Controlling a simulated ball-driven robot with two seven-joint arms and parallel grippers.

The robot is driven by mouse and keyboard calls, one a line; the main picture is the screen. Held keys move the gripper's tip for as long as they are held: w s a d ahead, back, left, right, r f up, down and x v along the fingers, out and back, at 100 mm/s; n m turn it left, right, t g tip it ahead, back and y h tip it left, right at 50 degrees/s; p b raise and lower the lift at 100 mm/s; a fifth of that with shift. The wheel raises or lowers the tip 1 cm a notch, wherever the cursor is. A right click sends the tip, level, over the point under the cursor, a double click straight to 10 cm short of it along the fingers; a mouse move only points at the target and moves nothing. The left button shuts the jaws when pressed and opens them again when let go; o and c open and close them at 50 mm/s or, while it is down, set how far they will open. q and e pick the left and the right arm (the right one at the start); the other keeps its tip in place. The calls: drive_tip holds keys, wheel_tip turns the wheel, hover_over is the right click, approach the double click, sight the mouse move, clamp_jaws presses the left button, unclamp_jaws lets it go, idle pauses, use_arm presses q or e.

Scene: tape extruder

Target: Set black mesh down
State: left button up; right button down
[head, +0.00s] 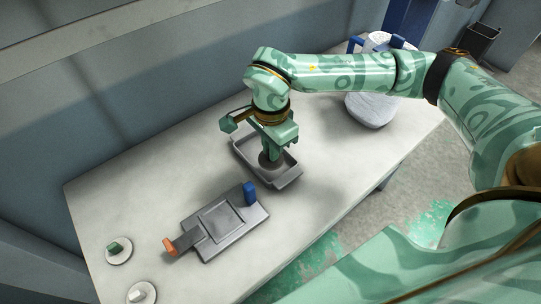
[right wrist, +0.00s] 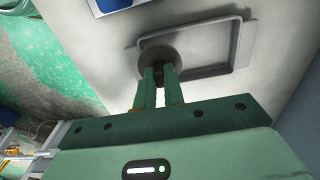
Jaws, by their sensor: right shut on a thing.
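The black mesh looks like a dark round disc (head: 268,163). It sits at the fingertips of my right gripper (head: 271,150), over the grey tray (head: 288,183) on the table. In the right wrist view the disc (right wrist: 158,54) is at the tips of the two green fingers (right wrist: 160,72), which are shut on it. There it overlaps the near left edge of the tray (right wrist: 246,30). I cannot tell whether the disc touches the tray or hangs just above it. My left gripper is not in view.
A grey plate device (head: 236,243) with a blue block (head: 249,194) and an orange-tipped handle (head: 169,246) lies in front of the tray. Two small white discs (head: 118,260) bearing small pieces lie at the left. A white-grey machine (head: 370,112) stands at the table's far right.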

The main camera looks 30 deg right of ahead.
drive_tip(key=shift+w+d+f+b, duration=0.15)
drive_tip(key=shift+w+d+f, duration=0.2)
drive_tip(key=shift+f, duration=0.25)
drive_tip(key=shift+w+d+f+b, duration=0.15)
drive_tip(key=shift+w+d+f, duration=0.1)
drive_tip(key=shift+w+f, duration=0.3)
drive_tip(key=f+b, duration=0.1)
drive_tip(key=f, duration=0.3)
drive_tip(key=shift+w+d+b, duration=0.15)
drive_tip(key=shift+d+b, duration=0.05)
drive_tip(key=shift+b, duration=0.15)
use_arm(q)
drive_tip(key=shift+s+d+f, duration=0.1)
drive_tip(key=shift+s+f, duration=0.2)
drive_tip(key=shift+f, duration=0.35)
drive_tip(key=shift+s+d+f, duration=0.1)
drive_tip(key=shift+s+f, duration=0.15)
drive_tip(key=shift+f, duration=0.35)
use_arm(e)
drive_tip(key=shift+r, duration=0.1)
drive_tip(key=c, duration=1.5)
unclamp_jaws()
